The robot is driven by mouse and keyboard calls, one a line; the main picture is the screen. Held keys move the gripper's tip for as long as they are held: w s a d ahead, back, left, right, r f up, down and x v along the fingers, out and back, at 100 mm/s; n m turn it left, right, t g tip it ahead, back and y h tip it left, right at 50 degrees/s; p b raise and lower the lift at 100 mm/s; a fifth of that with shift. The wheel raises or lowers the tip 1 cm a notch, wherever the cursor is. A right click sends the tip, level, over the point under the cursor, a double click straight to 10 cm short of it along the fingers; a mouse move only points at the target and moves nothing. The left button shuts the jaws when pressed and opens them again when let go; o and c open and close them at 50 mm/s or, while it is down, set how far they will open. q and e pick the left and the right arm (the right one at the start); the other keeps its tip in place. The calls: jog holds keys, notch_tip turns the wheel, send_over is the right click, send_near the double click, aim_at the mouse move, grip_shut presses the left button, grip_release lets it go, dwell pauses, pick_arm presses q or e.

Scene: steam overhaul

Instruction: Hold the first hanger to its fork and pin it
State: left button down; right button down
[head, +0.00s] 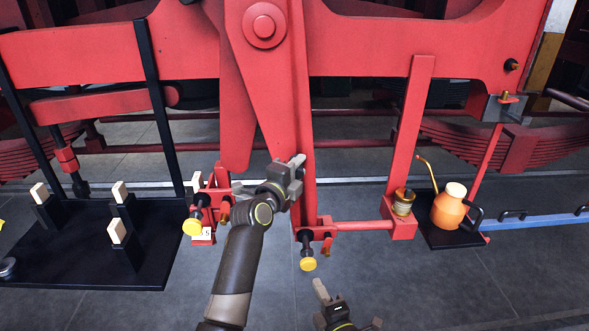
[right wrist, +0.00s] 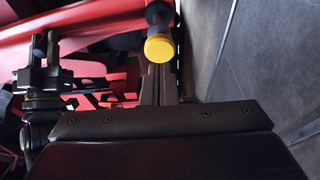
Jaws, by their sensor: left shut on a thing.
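The red hanger (head: 299,120) is a long bar hanging down at the centre of the head view. Its lower end meets the red fork (head: 322,228), where I cannot tell whether the holes line up. A dark pin with a yellow knob (head: 308,264) sits at this fork and sticks out toward me. My left gripper (head: 292,172) is shut on the hanger's lower part, with the contact partly hidden. My right gripper (head: 345,303) is low in front of the fork, apart from it; its jaw opening is unclear. A yellow knob (right wrist: 159,48) shows ahead of it in the right wrist view.
A second fork with a yellow-knobbed pin (head: 193,226) is to the left, below another hanging red bar (head: 233,140). A black stand (head: 85,270) with pale blocks is at left. An orange oil can (head: 449,207) and a brass cup (head: 403,202) are at right. Front floor is open.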

aim_at(313, 261)
pick_arm(q)
jog(key=shift+d, duration=0.25)
jog(key=shift+r, duration=0.15)
pick_arm(e)
jog(key=shift+x, duration=2.05)
jog(key=shift+w+d, duration=0.15)
pick_arm(q)
jog(key=shift+r, duration=0.1)
pick_arm(e)
jog(key=shift+w, duration=2.45)
jog(key=shift+v, duration=3.55)
